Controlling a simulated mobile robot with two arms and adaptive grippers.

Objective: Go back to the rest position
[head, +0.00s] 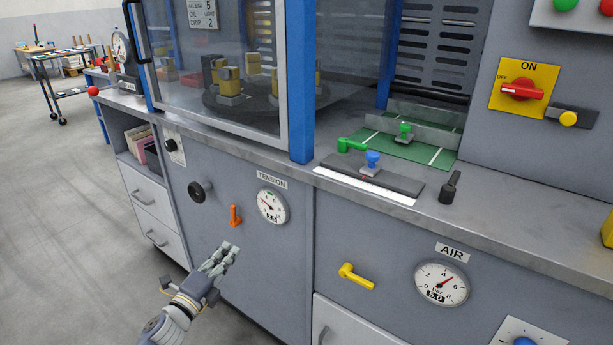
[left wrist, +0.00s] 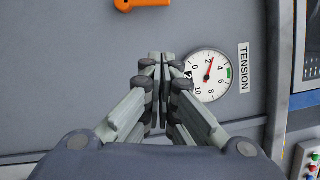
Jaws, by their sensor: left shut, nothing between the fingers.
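My left gripper (head: 229,253) is shut and empty in front of the grey cabinet front (head: 245,265), below the TENSION gauge. In the left wrist view its fingertips (left wrist: 161,58) are together, just beside the white TENSION gauge (left wrist: 208,75). The gauge (head: 272,206) is also in the head view, upper right of the gripper. An orange lever (head: 235,215) is on the panel above the gripper, apart from it. The lever also shows at the top of the left wrist view (left wrist: 142,3). My right gripper is not in view.
A black knob (head: 200,191) is left of the orange lever. A yellow lever (head: 356,276) and an AIR gauge (head: 441,284) are on the right. The counter (head: 290,160) juts out above the panel. Open floor (head: 70,230) lies at the left.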

